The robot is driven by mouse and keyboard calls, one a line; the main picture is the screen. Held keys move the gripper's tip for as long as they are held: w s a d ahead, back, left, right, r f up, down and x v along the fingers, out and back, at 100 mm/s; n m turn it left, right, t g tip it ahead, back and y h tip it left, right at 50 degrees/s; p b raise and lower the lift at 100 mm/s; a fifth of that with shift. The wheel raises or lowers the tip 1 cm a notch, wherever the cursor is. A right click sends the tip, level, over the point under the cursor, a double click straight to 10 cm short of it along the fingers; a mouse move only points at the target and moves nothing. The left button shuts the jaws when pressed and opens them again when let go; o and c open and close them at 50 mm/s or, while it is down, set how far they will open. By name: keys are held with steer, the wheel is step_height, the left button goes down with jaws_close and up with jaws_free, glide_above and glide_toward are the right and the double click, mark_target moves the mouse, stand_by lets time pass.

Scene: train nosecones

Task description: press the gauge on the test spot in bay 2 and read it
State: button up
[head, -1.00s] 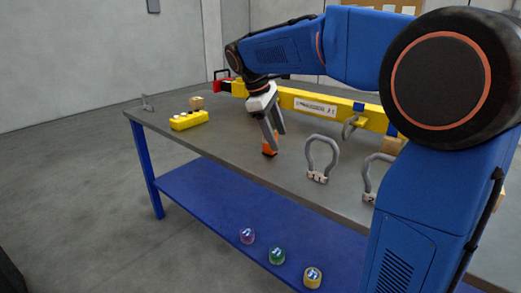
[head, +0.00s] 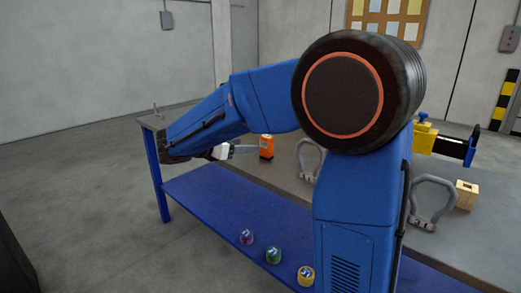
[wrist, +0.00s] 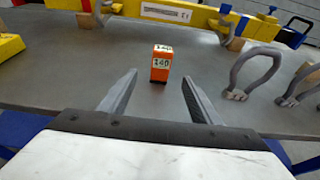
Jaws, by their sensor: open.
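In the head view my gripper (head: 243,149) lies low over the bench, to the left of the gauge, partly hidden by my arm. I cannot make out bay 2 or a test spot.
Grey shackles (head: 433,201) stand on the bench (head: 480,225), also to the right in the wrist view (wrist: 252,72). A yellow beam (wrist: 165,12) lies behind the gauge. A wooden block (head: 466,195) stands at right. Several coloured round items (head: 273,255) sit on the blue lower shelf (head: 200,205).

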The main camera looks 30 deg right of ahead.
mark_target(263, 145)
steer(key=x, duration=1.2)
steer(key=shift+f, duration=0.1)
steer(key=shift+x, duration=2.6)
steer(key=shift+s, duration=0.1)
steer(key=c, duration=1.3)
